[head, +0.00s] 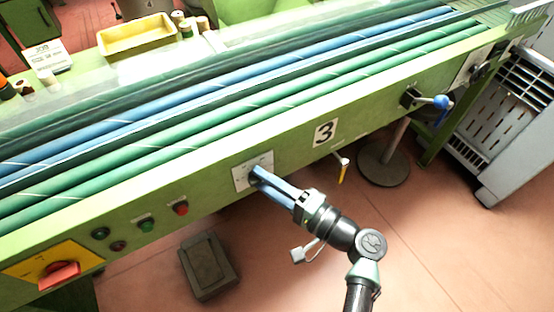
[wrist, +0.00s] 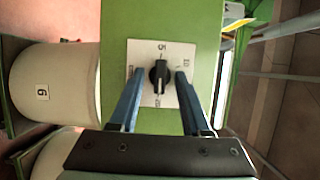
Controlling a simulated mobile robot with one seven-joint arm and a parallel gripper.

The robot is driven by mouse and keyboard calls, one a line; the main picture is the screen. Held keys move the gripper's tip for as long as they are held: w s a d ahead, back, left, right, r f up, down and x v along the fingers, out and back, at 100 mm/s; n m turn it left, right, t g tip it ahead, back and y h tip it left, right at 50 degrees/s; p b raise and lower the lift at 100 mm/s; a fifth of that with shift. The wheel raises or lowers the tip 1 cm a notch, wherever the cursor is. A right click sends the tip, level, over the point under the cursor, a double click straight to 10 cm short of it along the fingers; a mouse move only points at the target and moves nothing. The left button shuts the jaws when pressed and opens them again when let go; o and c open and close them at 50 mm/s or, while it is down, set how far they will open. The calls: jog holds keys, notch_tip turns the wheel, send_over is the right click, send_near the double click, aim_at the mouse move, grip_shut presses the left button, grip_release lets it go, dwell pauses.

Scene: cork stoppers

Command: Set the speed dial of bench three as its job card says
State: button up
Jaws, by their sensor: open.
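The speed dial is a black knob (wrist: 159,75) on a white scale plate (wrist: 146,48), seen in the wrist view on the green bench face. A 5 shows at the plate's top; the other marks are too small to read surely. The knob stands roughly upright in this view; its exact setting is unclear. My gripper (wrist: 159,73) is open, one blue finger on each side of the knob, with visible gaps. In the head view my gripper (head: 257,173) reaches the plate (head: 240,178) and hides the knob. A white card (head: 43,56) has unreadable print.
Red and green buttons (head: 146,225) and a red switch on a yellow plate (head: 60,274) lie left along the bench face. A blue-ended lever (head: 440,102) is at right, a yellow-handled one (head: 342,172) below the sign. A pedal box (head: 208,266) stands on the floor.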

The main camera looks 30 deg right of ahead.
jog(key=v, duration=1.3)
